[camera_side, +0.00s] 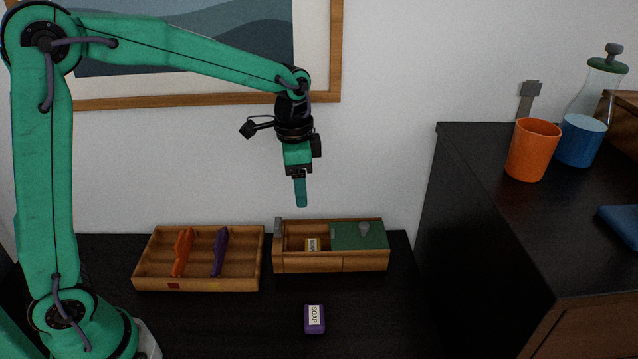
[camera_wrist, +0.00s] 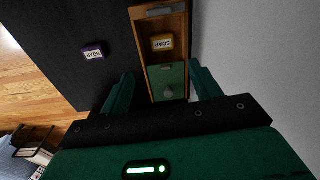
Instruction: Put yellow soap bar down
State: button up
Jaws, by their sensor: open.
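The yellow soap bar (camera_side: 312,245) lies inside the open left part of a wooden box (camera_side: 296,265). It also shows in the wrist view (camera_wrist: 162,43), with a white SOAP label. A green lid (camera_side: 350,236) with a grey knob covers the right part of the box. My gripper (camera_side: 300,205) hangs above the box, pointing down, open and empty. In the wrist view its two fingers (camera_wrist: 160,85) stand apart, on either side of the box's lidded end. A purple soap bar (camera_side: 314,319) lies on the dark desk in front of the box.
The desk beside the purple soap is clear.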

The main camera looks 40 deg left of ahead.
jog(key=s+a+r+n+t, duration=0.2)
jog(key=s+r+n, duration=0.1)
jog(key=s, duration=0.7)
jog(key=s+a+r+n+t, duration=0.2)
jog(key=s+n, duration=0.3)
jog(key=s, duration=0.5)
jog(key=shift+s+a+r+t, duration=0.25)
jog(key=shift+s+r+t, duration=0.1)
jog(key=shift+r+t, duration=0.2)
